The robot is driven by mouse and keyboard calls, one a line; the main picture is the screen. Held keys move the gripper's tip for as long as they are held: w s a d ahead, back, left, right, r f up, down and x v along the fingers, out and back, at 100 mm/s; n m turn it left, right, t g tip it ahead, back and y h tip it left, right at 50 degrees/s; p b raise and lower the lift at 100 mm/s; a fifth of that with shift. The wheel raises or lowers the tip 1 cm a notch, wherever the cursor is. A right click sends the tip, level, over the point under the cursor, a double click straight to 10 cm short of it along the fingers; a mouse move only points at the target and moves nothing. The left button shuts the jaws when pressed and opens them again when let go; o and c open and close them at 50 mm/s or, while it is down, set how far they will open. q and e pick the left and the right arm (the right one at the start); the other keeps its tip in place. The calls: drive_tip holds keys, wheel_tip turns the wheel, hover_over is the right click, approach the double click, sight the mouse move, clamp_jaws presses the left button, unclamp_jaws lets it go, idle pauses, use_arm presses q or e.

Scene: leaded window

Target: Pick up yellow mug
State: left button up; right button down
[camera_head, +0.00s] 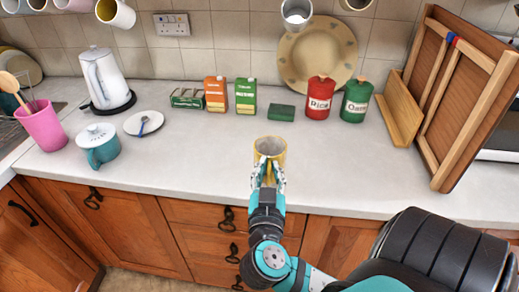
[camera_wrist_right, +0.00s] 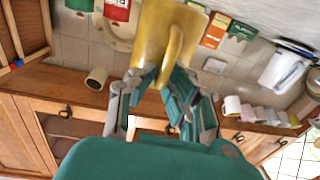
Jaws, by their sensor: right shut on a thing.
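The yellow mug (camera_head: 270,149) is near the front edge of the counter in the head view, upright with its open top showing. My right gripper (camera_head: 268,178) reaches it from the front and is shut on it. In the right wrist view the yellow mug (camera_wrist_right: 165,42) fills the top middle, its handle between the fingers of my right gripper (camera_wrist_right: 163,88). I cannot tell whether the mug touches the counter. My left gripper is not in view.
Behind the mug are a green block (camera_head: 281,113), a green carton (camera_head: 245,96), an orange carton (camera_head: 215,94) and a red canister (camera_head: 318,97). A teal pot (camera_head: 101,146) and a white saucer (camera_head: 144,123) stand left. The counter beside the mug is clear.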

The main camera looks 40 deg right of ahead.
drive_tip(key=shift+s+d+r, duration=0.1)
drive_tip(key=shift+s+r, duration=0.05)
drive_tip(key=shift+s, duration=0.95)
drive_tip(key=shift+b, duration=0.3)
idle(1.3)
